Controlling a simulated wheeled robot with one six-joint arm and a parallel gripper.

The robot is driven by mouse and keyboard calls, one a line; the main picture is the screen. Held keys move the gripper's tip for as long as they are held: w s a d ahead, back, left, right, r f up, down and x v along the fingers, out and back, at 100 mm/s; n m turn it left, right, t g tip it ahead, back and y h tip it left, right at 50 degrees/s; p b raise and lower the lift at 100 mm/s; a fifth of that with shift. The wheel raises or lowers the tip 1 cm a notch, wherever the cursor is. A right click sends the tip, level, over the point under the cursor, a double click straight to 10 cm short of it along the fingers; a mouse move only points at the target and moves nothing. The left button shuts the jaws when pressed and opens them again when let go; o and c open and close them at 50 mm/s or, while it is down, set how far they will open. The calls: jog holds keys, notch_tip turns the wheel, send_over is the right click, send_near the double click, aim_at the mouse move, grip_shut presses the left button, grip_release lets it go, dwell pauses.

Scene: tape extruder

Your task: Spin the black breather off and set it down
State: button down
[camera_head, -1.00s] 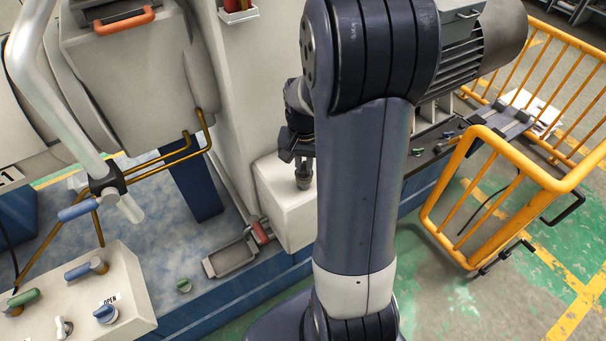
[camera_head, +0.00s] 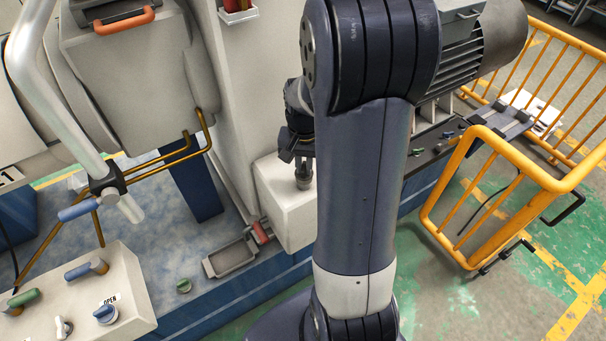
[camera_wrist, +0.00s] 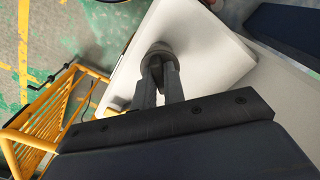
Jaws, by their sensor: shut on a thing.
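The black breather (camera_wrist: 158,50) is a dark round cap on the top of a white box (camera_wrist: 205,60). In the wrist view my gripper (camera_wrist: 158,68) has both fingers closed around its side. In the head view the breather (camera_head: 303,178) stands upright on the white box (camera_head: 275,195), with my gripper (camera_head: 303,160) above it, pointing down. My arm hides the box's right part. The foot of the breather is too small to tell whether it is seated or loose.
A grey tray (camera_head: 232,258) with a red-handled part (camera_head: 260,232) lies left of the box. A control panel (camera_head: 85,300) with knobs stands at lower left. A yellow guard rail (camera_head: 490,200) stands at right. Bare blue deck (camera_head: 165,235) lies left of the tray.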

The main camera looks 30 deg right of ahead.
aim_at(304, 166)
dwell(0.3)
jog(key=n, duration=0.4)
jog(key=shift+n, duration=0.4)
jog(key=n, duration=0.5)
jog(key=shift+n, duration=0.3)
jog(key=shift+r, duration=0.15)
jog(key=shift+r+p, duration=1.9)
jog(key=shift+r, duration=0.3)
